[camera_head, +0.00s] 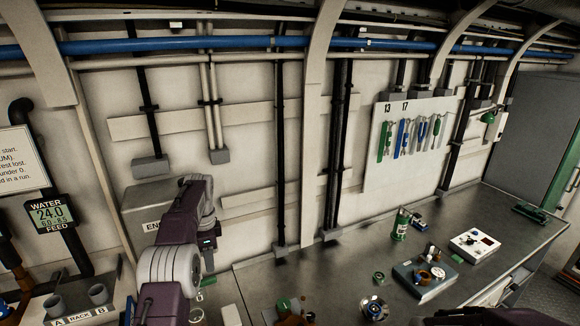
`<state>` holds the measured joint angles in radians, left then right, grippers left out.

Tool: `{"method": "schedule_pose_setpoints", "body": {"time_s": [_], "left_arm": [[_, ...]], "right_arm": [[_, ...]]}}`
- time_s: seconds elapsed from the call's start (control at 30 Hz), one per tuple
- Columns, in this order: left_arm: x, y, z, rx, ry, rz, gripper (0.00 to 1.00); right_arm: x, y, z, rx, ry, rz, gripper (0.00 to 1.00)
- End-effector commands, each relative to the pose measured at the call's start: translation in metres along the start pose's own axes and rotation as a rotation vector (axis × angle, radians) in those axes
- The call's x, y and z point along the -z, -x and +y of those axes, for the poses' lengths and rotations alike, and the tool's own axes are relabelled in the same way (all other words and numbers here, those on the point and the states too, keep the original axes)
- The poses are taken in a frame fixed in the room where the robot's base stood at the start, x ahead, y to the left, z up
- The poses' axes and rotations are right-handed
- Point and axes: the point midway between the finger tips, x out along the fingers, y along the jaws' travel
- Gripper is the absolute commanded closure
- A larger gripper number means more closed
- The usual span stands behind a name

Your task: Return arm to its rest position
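My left arm, with purple and pale grey links, rises from the bottom left and bends over at the top. My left gripper (208,258) hangs at the end of it, below a dark wrist part with a small cyan light, over the left end of the bench. Its fingers are too small and too hidden by the arm to show whether they are open or hold anything. My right gripper does not show.
The metal bench (345,270) carries a green can (401,224), a grey device (425,279) and a white box (474,244). A cup rack (77,302) stands bottom left beside the water display (49,214). A tool board (405,165) hangs on the wall.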

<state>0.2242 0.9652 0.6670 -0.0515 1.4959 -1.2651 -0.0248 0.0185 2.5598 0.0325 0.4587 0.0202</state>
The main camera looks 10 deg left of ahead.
Motion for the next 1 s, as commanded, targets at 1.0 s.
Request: {"method": "schedule_pose_setpoints", "body": {"time_s": [1.0], "left_arm": [[-0.015,-0.196,0.315,-0.026,0.955,0.094,0.63]], "right_arm": [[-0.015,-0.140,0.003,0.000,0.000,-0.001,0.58]]}}
